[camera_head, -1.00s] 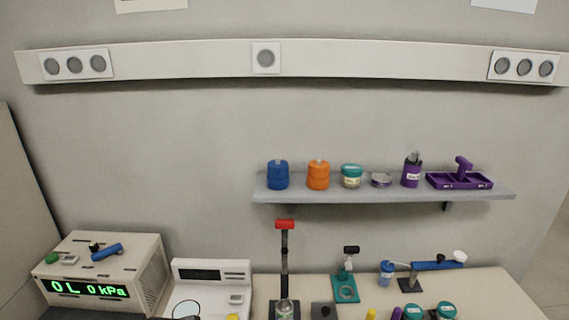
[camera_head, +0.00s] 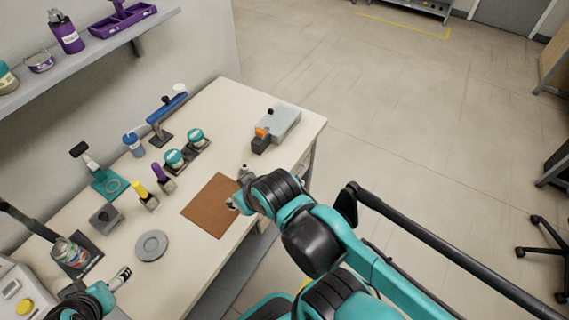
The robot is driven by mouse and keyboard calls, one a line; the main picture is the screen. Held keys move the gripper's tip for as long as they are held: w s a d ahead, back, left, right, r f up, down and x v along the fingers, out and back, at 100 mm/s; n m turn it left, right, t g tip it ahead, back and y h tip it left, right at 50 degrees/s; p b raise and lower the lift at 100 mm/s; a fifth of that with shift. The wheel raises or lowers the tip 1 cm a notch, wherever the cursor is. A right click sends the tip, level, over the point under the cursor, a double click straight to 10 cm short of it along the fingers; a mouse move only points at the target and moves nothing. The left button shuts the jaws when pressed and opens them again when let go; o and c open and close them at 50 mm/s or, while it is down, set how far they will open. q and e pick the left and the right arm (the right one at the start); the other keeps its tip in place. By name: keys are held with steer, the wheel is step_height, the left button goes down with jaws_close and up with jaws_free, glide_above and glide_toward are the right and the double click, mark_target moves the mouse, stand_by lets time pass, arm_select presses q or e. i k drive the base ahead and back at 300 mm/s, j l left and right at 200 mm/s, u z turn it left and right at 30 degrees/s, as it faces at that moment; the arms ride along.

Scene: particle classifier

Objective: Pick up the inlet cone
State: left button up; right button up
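I cannot tell for sure which part is the inlet cone. A small white cone-like piece (camera_head: 180,88) sits at the far end of a blue tube on a stand (camera_head: 167,107), at the back of the bench. My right gripper (camera_head: 238,188) is over the right edge of a brown mat (camera_head: 208,207), its fingertips apart and nothing seen between them; its arm hides part of the bench edge. My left gripper (camera_head: 122,279) is low at the left, near a grey round disc (camera_head: 152,245); its fingers are too small to read.
The bench (camera_head: 185,280) holds two teal-lidded jars (camera_head: 174,158), a blue-capped bottle (camera_head: 134,145), yellow and purple marker-like items, a teal stand (camera_head: 108,184) and a grey box with an orange part (camera_head: 277,129). A shelf (camera_head: 85,60) is above left. Open floor lies right.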

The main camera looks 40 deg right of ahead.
mark_target(244, 168)
steer(key=l+z, duration=0.15)
steer(key=z, duration=0.7)
steer(key=i+l+u, duration=0.1)
steer(key=l, duration=0.25)
steer(key=i+l+u, duration=0.15)
steer(key=l, duration=0.25)
steer(key=i+l+u, duration=0.1)
steer(key=i+l, duration=0.15)
steer(key=l, duration=0.15)
